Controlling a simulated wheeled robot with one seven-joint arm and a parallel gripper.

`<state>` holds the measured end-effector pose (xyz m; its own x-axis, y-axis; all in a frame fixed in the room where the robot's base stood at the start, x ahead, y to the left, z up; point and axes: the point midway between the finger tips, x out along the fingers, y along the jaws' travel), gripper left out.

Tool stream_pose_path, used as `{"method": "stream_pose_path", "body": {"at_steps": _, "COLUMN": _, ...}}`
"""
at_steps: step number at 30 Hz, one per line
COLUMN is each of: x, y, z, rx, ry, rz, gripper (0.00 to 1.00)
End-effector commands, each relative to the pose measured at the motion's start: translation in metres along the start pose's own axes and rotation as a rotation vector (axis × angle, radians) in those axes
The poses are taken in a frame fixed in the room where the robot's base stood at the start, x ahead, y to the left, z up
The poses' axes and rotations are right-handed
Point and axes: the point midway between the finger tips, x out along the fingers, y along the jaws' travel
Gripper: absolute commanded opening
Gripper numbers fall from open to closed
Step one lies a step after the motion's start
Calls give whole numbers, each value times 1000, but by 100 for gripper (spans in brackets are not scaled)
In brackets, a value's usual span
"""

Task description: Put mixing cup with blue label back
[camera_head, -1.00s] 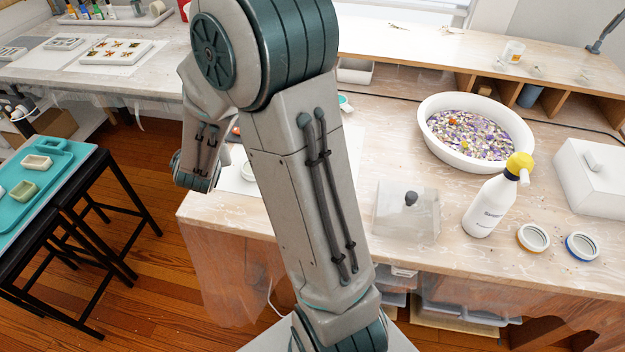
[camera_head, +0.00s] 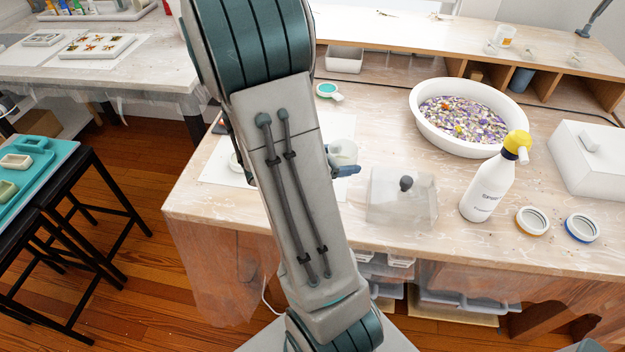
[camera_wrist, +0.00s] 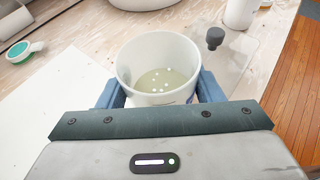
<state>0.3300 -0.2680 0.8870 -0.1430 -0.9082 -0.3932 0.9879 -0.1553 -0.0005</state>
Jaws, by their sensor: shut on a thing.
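The mixing cup is a white, open-topped cup (camera_wrist: 160,52) with pale, cloudy liquid and a few white spots or bubbles inside. It looks upright between the two blue fingers of my gripper (camera_wrist: 158,88), which is shut on it. A small blue patch shows low on the cup's right outer side; the rest of any label is hidden. In the head view the cup (camera_head: 343,150) shows just right of my forearm, beside the clear box, with a blue finger below it. Whether its base touches the table is hidden. A blue-rimmed ring (camera_head: 582,227) and a yellow-rimmed ring (camera_head: 533,221) lie at the right.
A clear box with a dark knob (camera_head: 402,200) stands right of the cup. Beyond are a white spray bottle (camera_head: 487,198), a white bowl of colored chips (camera_head: 425,130) and a white lidded box (camera_head: 592,170). A white sheet (camera_head: 222,170) lies left.

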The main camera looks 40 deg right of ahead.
Motion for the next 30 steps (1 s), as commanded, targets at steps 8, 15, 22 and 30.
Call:
{"method": "stream_pose_path", "body": {"at_steps": 8, "x": 8, "y": -5, "z": -5, "rx": 30, "ry": -12, "rz": -75, "gripper": 36}}
{"method": "stream_pose_path", "body": {"at_steps": 15, "x": 7, "y": 36, "z": -34, "rx": 30, "ry": -11, "rz": -74, "gripper": 36}}
{"method": "stream_pose_path", "body": {"at_steps": 22, "x": 7, "y": 76, "z": -60, "rx": 30, "ry": -11, "rz": -74, "gripper": 36}}
{"method": "stream_pose_path", "body": {"at_steps": 30, "x": 7, "y": 95, "z": -74, "rx": 31, "ry": -10, "rz": -73, "gripper": 36}}
